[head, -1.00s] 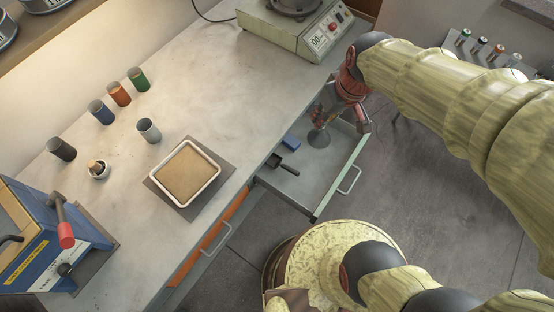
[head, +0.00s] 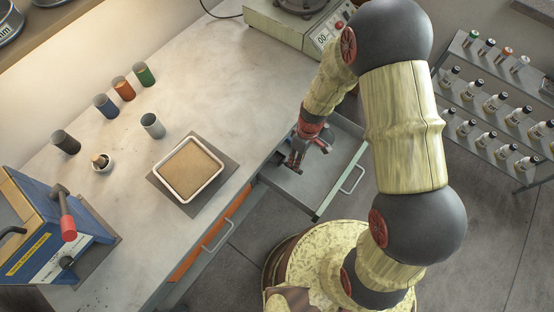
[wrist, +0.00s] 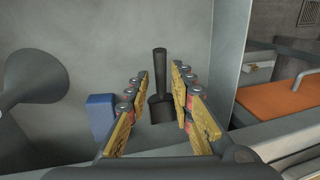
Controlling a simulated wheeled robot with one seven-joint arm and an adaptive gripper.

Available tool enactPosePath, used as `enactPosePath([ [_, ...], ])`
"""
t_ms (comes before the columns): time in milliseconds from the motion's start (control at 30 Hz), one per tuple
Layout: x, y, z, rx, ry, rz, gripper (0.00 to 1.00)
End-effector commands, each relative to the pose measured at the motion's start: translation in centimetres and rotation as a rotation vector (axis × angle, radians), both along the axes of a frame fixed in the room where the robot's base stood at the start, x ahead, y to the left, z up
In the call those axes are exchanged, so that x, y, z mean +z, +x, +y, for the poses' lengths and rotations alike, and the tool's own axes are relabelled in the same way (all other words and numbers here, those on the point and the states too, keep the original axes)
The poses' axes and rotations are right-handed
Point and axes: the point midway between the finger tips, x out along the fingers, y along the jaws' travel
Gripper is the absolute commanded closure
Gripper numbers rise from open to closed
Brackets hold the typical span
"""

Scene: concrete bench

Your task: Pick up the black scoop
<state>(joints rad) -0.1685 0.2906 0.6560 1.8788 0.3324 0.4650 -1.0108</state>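The black scoop (wrist: 160,84) lies in an open drawer (head: 318,182), and shows in the wrist view with its handle pointing up the picture. My gripper (wrist: 160,112) is open, with one finger on each side of the scoop in that view. A gap shows between the scoop and each finger, and I cannot tell how high the fingertips are above the drawer floor. In the head view my gripper (head: 297,160) is down in the drawer and largely hides the scoop.
A blue block (wrist: 102,116) lies just left of my gripper in the wrist view. A grey funnel-like object (wrist: 32,78) is farther left. The drawer wall (wrist: 229,62) stands close on the right. A tray of sand (head: 187,170) sits on the bench.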

Motion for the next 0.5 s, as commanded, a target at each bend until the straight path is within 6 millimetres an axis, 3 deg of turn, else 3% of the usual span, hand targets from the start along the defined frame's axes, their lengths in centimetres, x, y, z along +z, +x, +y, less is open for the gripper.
enactPosePath([
  [500, -5.4, -0.7, 0.9, -0.001, 0.0, -0.001, 0.77],
])
